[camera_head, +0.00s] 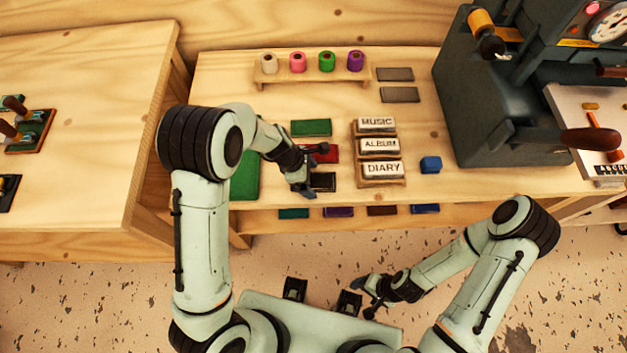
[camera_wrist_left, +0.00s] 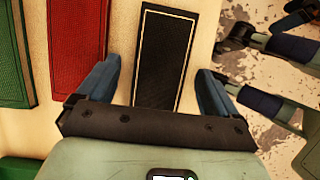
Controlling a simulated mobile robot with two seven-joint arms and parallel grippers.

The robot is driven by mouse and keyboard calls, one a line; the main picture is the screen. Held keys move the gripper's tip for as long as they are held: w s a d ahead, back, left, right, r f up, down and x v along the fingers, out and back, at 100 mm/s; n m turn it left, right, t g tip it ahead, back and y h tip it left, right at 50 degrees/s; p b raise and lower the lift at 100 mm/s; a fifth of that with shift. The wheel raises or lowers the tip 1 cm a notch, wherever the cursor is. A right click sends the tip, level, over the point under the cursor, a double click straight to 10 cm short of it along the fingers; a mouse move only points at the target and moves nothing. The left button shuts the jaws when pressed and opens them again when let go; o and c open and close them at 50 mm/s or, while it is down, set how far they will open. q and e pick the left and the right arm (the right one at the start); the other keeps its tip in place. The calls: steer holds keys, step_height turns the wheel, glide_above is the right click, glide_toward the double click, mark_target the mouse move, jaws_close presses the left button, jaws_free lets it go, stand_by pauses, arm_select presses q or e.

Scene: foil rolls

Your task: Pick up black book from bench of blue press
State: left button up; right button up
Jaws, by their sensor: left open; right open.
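The black book (camera_head: 323,182) lies flat near the front edge of the wooden bench (camera_head: 225,82). In the left wrist view the black book (camera_wrist_left: 165,55), with a thin gold border, lies lengthwise between my left fingers. My left gripper (camera_head: 305,182) is open over the book, with one blue fingertip on each side and a gap to the book's edges. I cannot tell its exact height. My right gripper (camera_head: 370,297) is open and empty, low in front of the bench. The dark blue-grey press (camera_head: 490,100) stands on the bench's right side.
A red book (camera_head: 326,154) and a green book (camera_head: 311,127) lie just behind the black one. A rack holds MUSIC, ALBUM and DIARY blocks (camera_head: 380,145) to its right. A blue block (camera_head: 430,164) stands farther right. Several foil rolls (camera_head: 327,62) stand at the back.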

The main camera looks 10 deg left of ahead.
arm_select(q)
steer(key=c, duration=1.2)
steer(key=shift+r, duration=0.1)
